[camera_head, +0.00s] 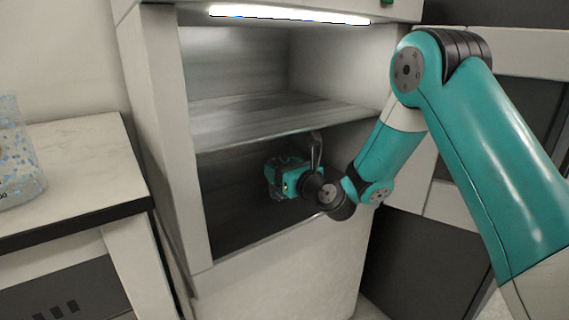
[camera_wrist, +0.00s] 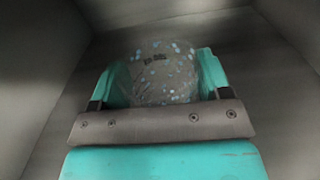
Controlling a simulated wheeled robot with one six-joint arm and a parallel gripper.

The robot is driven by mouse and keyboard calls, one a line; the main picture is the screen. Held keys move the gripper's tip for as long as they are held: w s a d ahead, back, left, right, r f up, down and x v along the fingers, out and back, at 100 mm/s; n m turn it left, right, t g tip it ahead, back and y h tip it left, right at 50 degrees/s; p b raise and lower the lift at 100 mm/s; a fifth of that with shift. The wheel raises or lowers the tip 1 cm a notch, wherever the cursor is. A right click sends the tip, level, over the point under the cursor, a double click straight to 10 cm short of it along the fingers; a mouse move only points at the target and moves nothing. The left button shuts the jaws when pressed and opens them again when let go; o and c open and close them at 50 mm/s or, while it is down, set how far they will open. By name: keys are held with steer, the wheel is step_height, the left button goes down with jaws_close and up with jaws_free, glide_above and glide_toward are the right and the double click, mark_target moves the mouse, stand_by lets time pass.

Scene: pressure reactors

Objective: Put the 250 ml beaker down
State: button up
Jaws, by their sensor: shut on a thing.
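My gripper (camera_head: 286,178) is inside the lower compartment of the white cabinet (camera_head: 162,130), below its grey shelf (camera_head: 280,118). In the wrist view my gripper (camera_wrist: 160,84) is shut on the 250 ml beaker (camera_wrist: 165,72), a clear vessel with pale blue specks and a small dark marking. The beaker sits between the two teal fingers. Its lower part is hidden by the dark gripper bar. I cannot tell whether it touches the compartment floor.
Grey walls surround my gripper closely in the compartment. The upper compartment is empty under a lit strip (camera_head: 290,14). At left, another speckled clear vessel (camera_head: 18,160), cut by the picture edge, stands on a white dark-edged counter (camera_head: 85,150).

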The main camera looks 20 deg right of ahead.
steer(key=shift+f, duration=0.3)
steer(key=shift+f, duration=0.15)
steer(key=o, duration=1)
steer(key=shift+r, duration=0.2)
